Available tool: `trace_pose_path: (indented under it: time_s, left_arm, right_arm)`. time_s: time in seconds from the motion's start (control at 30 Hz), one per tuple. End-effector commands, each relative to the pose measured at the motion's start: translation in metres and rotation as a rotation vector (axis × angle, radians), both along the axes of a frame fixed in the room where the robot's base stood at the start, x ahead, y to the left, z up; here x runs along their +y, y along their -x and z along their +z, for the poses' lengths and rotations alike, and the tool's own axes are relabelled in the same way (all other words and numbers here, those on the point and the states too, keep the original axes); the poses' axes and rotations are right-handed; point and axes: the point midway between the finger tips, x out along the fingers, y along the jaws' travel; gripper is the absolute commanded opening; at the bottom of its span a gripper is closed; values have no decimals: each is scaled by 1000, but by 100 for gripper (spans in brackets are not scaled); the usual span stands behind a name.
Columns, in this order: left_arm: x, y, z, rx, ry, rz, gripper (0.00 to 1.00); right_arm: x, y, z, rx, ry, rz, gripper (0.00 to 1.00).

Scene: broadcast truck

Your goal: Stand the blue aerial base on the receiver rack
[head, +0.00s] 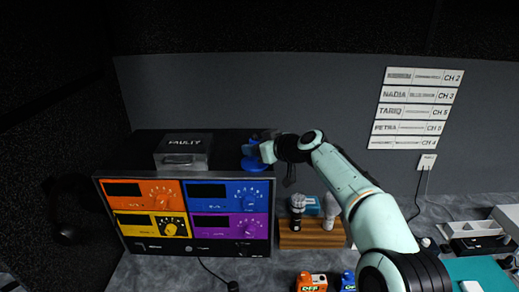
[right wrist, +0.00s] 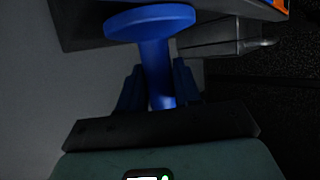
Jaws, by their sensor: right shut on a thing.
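My right gripper (head: 264,149) is shut on the stem of the blue aerial base (head: 254,164), above the right end of the receiver rack's dark top. The rack (head: 187,248) holds orange, blue, yellow and purple receivers on its front. In the right wrist view, the base's round blue foot (right wrist: 150,20) points away from my palm, and its stem runs between my fingers (right wrist: 158,88). I cannot tell whether the foot touches the rack top. My left gripper is not in view.
A grey case marked FAULTY (head: 183,151) stands on the rack top, left of the base. A wooden block (head: 310,236) with microphones stands right of the rack. Orange (head: 311,282) and blue (head: 348,281) packs lie in front. Name strips (head: 415,108) hang on the wall.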

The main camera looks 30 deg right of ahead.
Motion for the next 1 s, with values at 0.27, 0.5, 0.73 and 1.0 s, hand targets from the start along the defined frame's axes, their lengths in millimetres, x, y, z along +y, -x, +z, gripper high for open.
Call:
trace_pose_path:
  time_s: [0.27, 0.5, 0.73, 1.0]
  left_arm:
    - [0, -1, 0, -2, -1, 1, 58]
    - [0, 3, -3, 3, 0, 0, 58]
    - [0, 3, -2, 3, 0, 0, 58]
    - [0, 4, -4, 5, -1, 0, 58]
  right_arm:
    - [1, -1, 2, -4, 0, 1, 0]
    - [1, -1, -3, 0, 1, 1, 56]
    - [1, -1, -2, 0, 1, 1, 59]
    - [-3, 13, 6, -4, 0, 1, 59]
